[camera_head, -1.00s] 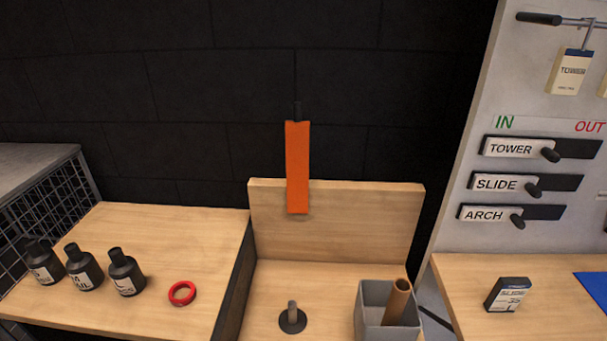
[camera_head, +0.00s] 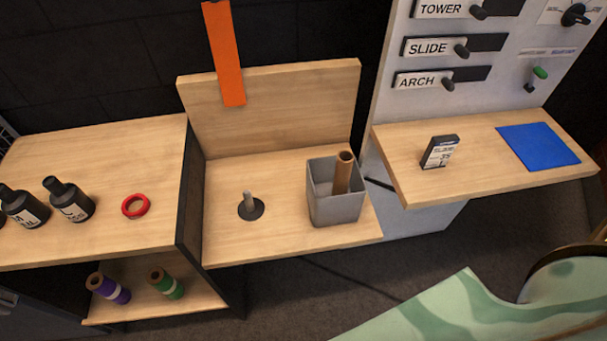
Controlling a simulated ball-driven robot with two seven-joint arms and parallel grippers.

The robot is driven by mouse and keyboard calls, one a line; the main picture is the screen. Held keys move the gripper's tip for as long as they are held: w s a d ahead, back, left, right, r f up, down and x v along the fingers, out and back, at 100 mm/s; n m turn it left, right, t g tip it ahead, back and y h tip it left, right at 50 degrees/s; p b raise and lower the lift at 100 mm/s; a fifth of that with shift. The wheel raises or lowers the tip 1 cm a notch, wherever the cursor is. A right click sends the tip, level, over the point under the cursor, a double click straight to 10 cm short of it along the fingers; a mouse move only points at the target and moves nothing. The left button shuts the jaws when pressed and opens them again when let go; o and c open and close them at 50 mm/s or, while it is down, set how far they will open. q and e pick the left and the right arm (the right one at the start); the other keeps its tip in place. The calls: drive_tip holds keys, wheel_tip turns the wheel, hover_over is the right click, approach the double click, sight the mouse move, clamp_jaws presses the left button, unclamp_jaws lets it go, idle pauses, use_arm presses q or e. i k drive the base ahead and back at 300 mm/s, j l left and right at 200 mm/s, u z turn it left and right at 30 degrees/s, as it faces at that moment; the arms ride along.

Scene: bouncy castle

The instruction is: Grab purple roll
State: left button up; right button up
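The purple roll (camera_head: 108,288) stands on the lower shelf (camera_head: 205,299) under the left bench, in the lower left of the head view. It is purple with a pale band and a brown core showing at its top. A green roll (camera_head: 166,283) of the same kind stands to its right, apart from it. Neither of my grippers shows in the head view.
Black bottles (camera_head: 70,201) and a red ring (camera_head: 135,206) are on the left bench top (camera_head: 100,160) above the shelf. A grey bin (camera_head: 336,208) with a brown tube (camera_head: 343,173) and a spindle (camera_head: 250,206) stand on the middle bench. A green patterned surface (camera_head: 450,312) is at lower right.

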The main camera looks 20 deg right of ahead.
sight(110, 290)
drive_tip(key=u, duration=1.3)
drive_tip(key=i+z, duration=0.5)
drive_tip(key=i+j, duration=0.05)
drive_tip(key=i, duration=0.05)
